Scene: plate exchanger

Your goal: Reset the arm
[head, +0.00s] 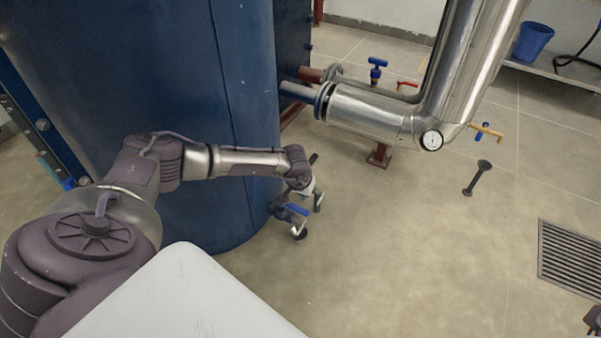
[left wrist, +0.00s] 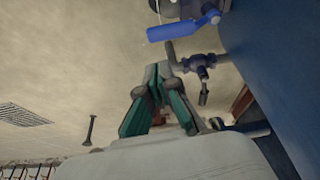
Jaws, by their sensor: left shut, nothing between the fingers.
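My left arm reaches in from the left in the head view, in front of the big blue tank. Its gripper (head: 317,194) points down beside the tank, above a valve with a blue handle (head: 296,209). In the left wrist view my left gripper (left wrist: 160,72) has its green-sided fingers shut with nothing between them. The blue handle (left wrist: 183,28) shows beyond the fingertips there, and a small valve body (left wrist: 200,65) is near them. I cannot tell whether the fingertips touch the valve.
The blue tank (head: 140,70) stands close to my left arm. A dark post (head: 477,178) stands on the floor, and a grate (head: 572,258) lies at right. The middle floor is clear.

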